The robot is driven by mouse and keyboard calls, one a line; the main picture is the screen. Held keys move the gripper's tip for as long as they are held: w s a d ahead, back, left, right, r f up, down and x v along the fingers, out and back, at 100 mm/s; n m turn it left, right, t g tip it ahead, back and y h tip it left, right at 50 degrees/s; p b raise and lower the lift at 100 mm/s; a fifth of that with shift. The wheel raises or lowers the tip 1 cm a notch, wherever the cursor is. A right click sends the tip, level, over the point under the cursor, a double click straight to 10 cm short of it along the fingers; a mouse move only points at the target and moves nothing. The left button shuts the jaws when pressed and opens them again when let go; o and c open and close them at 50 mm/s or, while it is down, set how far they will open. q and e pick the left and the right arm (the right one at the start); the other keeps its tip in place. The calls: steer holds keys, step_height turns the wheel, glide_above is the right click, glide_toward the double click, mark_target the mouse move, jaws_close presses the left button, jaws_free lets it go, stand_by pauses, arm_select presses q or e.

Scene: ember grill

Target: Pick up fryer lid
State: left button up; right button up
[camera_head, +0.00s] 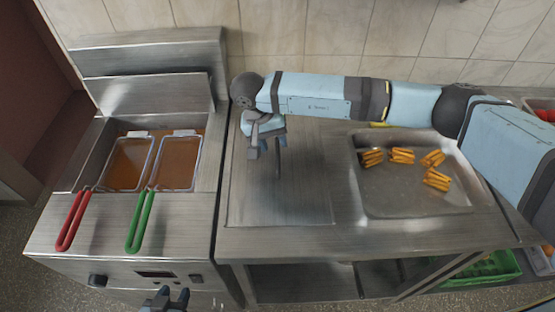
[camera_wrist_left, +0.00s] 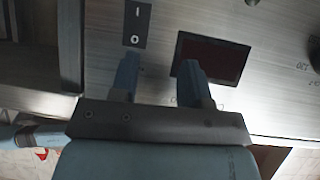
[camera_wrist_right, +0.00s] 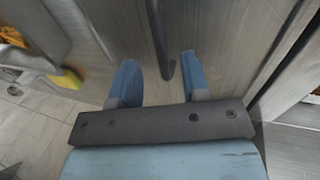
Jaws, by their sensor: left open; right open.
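The fryer lid (camera_head: 295,205) appears to be the flat steel plate lying on the counter just right of the fryer. A dark bar handle (camera_head: 278,165) stands out from it. In the right wrist view the handle (camera_wrist_right: 158,38) runs down towards the gap between my fingers. My right gripper (camera_head: 266,147) is open over the lid, at the handle; I cannot tell if it touches. My left gripper (camera_head: 172,297) is open and empty in front of the fryer. In the left wrist view (camera_wrist_left: 160,68) it faces the fryer's front panel with a dark display (camera_wrist_left: 228,58).
The fryer (camera_head: 150,260) holds two oil-filled wells with baskets, one with a red handle (camera_head: 72,222), one with a green handle (camera_head: 140,220). A steel tray (camera_head: 400,200) with several fries portions (camera_head: 437,179) is set in the counter at right. A green crate (camera_head: 490,268) sits below.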

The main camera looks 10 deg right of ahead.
mark_target(277, 150)
steer(key=p+x, duration=0.1)
steer(key=x, duration=0.3)
steer(key=shift+f, duration=0.25)
arm_select(q)
steer(key=shift+w+r, duration=0.1)
steer(key=shift+r, duration=0.75)
arm_select(e)
steer(key=shift+c, duration=0.4)
arm_select(q)
steer(key=shift+f, duration=0.25)
arm_select(e)
jaws_close()
